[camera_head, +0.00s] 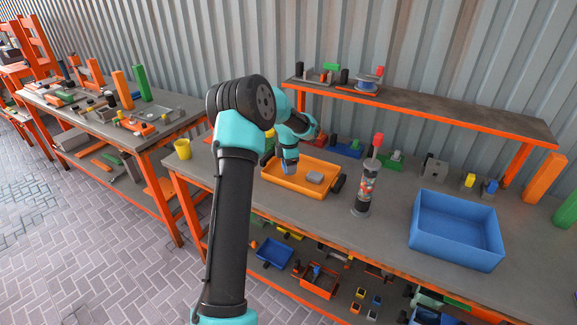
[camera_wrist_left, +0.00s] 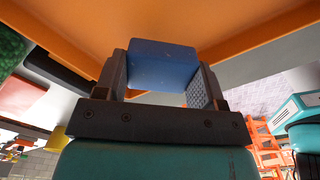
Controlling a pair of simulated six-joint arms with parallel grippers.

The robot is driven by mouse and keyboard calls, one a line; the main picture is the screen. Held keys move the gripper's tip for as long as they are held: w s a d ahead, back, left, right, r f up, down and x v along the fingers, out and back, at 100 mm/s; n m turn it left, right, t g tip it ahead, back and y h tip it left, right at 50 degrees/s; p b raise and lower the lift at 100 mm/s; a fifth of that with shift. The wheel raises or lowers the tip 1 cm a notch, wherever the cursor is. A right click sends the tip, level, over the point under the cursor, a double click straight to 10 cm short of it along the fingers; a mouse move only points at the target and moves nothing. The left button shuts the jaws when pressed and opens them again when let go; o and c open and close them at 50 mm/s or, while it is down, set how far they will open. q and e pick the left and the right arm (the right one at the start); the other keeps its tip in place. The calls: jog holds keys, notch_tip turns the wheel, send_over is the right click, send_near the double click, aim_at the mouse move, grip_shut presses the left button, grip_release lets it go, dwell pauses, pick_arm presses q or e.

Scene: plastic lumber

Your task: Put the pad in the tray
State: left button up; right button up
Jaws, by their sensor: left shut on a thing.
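My left gripper (camera_head: 290,163) is over the left half of the orange tray (camera_head: 277,183) on the workbench. In the left wrist view the gripper (camera_wrist_left: 164,85) is shut on a blue block-like pad (camera_wrist_left: 162,62), with a dark finger on each side of it. The orange tray (camera_wrist_left: 240,20) fills the upper part of that view, close to the pad. In the head view the pad is small and partly hidden by the gripper, and I cannot tell whether it touches the tray floor. My right gripper is not in view.
A black cylinder (camera_head: 339,183) lies by the tray's right edge. A raised shelf (camera_head: 430,107) runs behind.

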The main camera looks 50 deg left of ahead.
pick_arm(q)
jog(key=w+a, duration=0.1)
jog(key=a, duration=0.1)
jog(key=w+a, duration=0.1)
jog(key=w, duration=0.1)
jog(key=shift+w+a+f, duration=0.2)
jog(key=shift+a, duration=0.2)
jog(key=shift+f, duration=1.75)
jog(key=shift+f, duration=0.15)
jog(key=o, duration=0.9)
notch_tip(320, 180, up, 12)
jog(key=shift+r, duration=0.15)
